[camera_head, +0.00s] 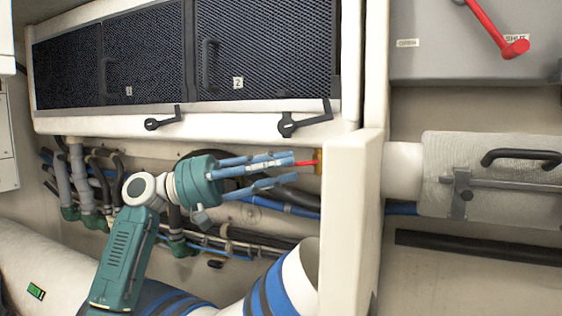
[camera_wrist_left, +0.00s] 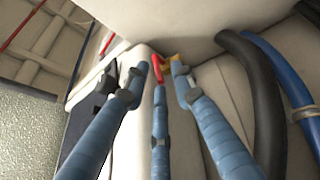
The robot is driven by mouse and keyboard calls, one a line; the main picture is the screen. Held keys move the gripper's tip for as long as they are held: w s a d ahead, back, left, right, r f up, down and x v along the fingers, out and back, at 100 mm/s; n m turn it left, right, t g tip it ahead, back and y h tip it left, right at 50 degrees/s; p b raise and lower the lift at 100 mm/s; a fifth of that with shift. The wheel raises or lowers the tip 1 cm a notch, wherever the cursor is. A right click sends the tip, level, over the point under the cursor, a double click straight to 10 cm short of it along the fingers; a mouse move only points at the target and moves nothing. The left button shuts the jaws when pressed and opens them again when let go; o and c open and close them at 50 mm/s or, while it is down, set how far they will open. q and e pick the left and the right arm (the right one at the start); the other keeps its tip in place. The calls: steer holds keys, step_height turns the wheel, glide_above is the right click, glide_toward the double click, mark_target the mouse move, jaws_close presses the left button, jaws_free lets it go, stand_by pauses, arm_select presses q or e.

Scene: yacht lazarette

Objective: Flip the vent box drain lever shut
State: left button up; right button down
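A small red lever (camera_head: 306,163) on a brass fitting (camera_head: 318,160) sits beside the cream upright panel, below the mesh-fronted box. In the left wrist view the red lever (camera_wrist_left: 157,68) shows between the fingertips, with the brass fitting (camera_wrist_left: 171,58) just behind. My left gripper (camera_head: 296,168) has its blue fingers spread around the lever, pointing right; it also shows in the left wrist view (camera_wrist_left: 158,78). I cannot tell whether any finger touches the lever. Part of the lever and fitting is hidden by the fingers. My right gripper is not in view.
The cream panel (camera_head: 350,220) stands close to the fingertips. Hoses (camera_head: 270,202) run behind and below the gripper. The mesh-fronted box (camera_head: 185,55) with black latches hangs above. A larger red lever (camera_head: 490,28) on a grey box has its tip by the SHUT label.

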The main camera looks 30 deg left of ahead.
arm_select(q)
steer(key=shift+d, duration=0.15)
steer(key=shift+w, duration=0.1)
steer(key=shift+c, duration=0.5)
jaws_close()
steer(key=r+y+p, duration=0.1)
steer(key=p, duration=0.2)
steer(key=shift+m+g+y+p, duration=0.3)
steer(key=shift+m+g+p, duration=0.1)
steer(key=shift+o, duration=0.5)
jaws_free()
